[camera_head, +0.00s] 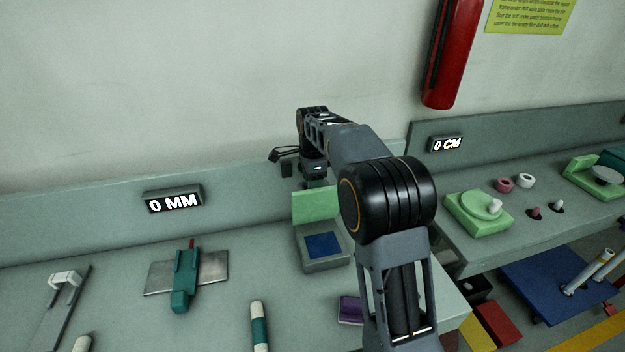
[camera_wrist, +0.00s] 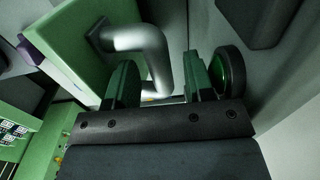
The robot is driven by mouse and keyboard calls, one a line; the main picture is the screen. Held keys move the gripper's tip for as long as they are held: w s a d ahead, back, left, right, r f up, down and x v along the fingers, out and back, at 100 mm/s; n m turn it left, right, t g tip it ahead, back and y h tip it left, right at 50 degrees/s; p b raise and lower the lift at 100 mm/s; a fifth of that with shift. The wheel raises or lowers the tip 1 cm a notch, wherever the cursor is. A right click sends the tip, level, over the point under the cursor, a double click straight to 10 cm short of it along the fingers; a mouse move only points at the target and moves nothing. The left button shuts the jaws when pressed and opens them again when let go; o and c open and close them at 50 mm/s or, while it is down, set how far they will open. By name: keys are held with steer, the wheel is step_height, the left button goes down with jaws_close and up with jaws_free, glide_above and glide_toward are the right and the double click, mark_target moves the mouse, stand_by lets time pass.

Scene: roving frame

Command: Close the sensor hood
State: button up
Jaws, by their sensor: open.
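The sensor hood looks like the green lid (camera_head: 315,205) standing open at the back of a grey box (camera_head: 325,265). A blue square (camera_head: 322,244) shows inside the box. In the wrist view a green panel (camera_wrist: 75,48), probably this lid, carries a bent metal handle (camera_wrist: 140,38). My gripper (camera_wrist: 160,72) is open, with the lower leg of the handle appearing between its two fingers; I cannot tell whether they touch it. In the head view my gripper (camera_head: 315,180) is just behind and above the lid, partly hidden.
A teal tool on a metal plate (camera_head: 213,272) lies left of the box. A purple block (camera_head: 350,309) is in front, partly behind my arm. The back panel with the "0 MM" display (camera_head: 173,200) rises close behind. A second bench (camera_head: 540,230) stands at right.

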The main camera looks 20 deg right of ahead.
steer(key=shift+c, duration=0.3)
jaws_close()
stand_by(0.3)
